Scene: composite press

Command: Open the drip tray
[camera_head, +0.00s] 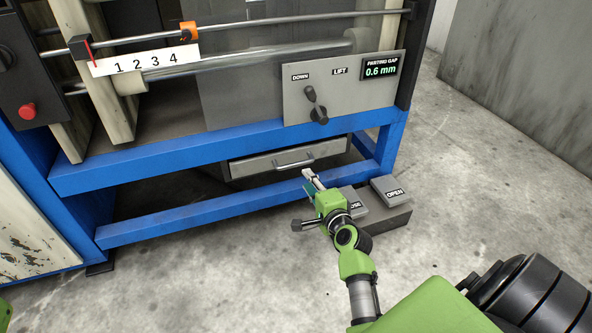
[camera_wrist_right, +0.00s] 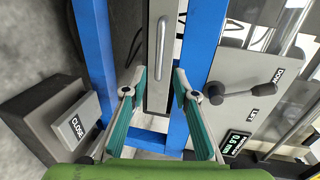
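The drip tray (camera_head: 262,166) is a grey drawer front with a silver bar handle (camera_head: 294,162), set below the upper blue beam of the press. In the right wrist view, the tray front (camera_wrist_right: 155,100) runs upright, with its handle (camera_wrist_right: 160,47) beyond the fingertips. My right gripper (camera_head: 309,178) is just in front of the tray, below and right of the handle. In the wrist view, its teal fingers (camera_wrist_right: 158,77) are spread apart with nothing between them. The handle is apart from both fingers. My left gripper is not in view.
A pedal box with a CLOSE pedal (camera_head: 354,202) and an OPEN pedal (camera_head: 391,191) stands on the floor beside my right gripper. Blue beams (camera_head: 200,216) run above and below the tray. A lever panel (camera_head: 338,92) is above. Floor at right is clear.

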